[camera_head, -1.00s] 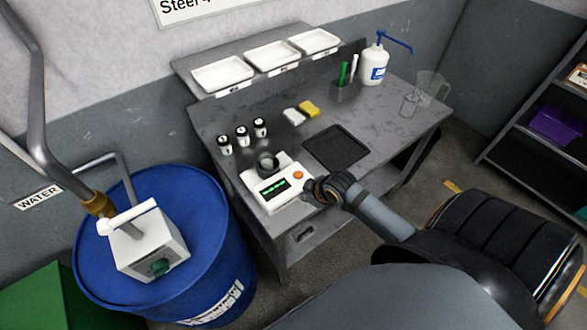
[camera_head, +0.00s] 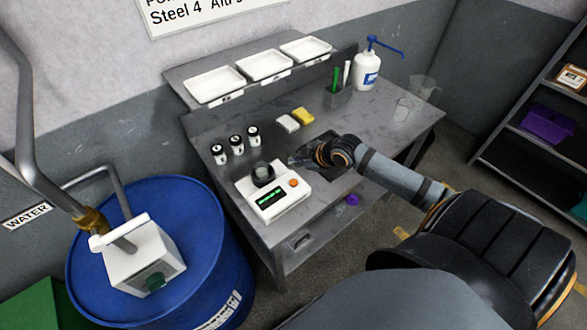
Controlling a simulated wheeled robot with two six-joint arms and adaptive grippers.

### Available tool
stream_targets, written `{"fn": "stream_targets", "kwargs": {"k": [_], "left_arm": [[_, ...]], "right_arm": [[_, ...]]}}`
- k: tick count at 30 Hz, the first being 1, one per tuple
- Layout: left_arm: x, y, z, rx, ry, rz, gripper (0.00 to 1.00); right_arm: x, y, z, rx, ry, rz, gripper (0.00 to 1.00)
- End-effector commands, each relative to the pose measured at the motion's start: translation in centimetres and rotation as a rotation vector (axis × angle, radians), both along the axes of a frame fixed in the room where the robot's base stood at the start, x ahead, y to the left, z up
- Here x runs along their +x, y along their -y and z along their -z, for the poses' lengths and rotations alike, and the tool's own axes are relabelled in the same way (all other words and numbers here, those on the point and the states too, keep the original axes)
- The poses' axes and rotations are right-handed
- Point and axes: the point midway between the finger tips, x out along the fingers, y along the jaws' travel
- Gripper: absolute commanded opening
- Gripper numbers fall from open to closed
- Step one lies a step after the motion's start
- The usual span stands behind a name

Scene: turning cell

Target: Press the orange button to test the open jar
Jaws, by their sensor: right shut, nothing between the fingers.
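The white tester (camera_head: 278,206) sits at the front left of the grey bench, with a green lit display (camera_head: 269,198) and an orange button (camera_head: 294,183) on its top right. An open jar (camera_head: 263,173) with a dark rim sits in the back of the tester. My right gripper (camera_head: 296,160) is shut and empty, above the bench just behind and right of the tester, apart from the button. My left gripper is not in view.
Several small jars with black lids (camera_head: 236,143) stand behind the tester. White trays (camera_head: 215,86) fill the back shelf. A white pump bottle (camera_head: 367,71) stands back right; a blue drum (camera_head: 190,215) is left.

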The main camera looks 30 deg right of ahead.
Motion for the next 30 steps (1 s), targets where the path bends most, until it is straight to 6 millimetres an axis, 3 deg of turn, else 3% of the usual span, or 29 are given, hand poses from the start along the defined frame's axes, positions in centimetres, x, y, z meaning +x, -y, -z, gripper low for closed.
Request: {"fn": "stream_targets", "kwargs": {"k": [16,30], "left_arm": [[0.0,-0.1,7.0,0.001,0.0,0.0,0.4],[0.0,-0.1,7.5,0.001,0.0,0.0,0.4]], "right_arm": [[0.0,0.0,7.7,0.001,0.0,0.001,0.0],[0.0,0.0,8.3,0.001,0.0,0.001,0.0]]}}
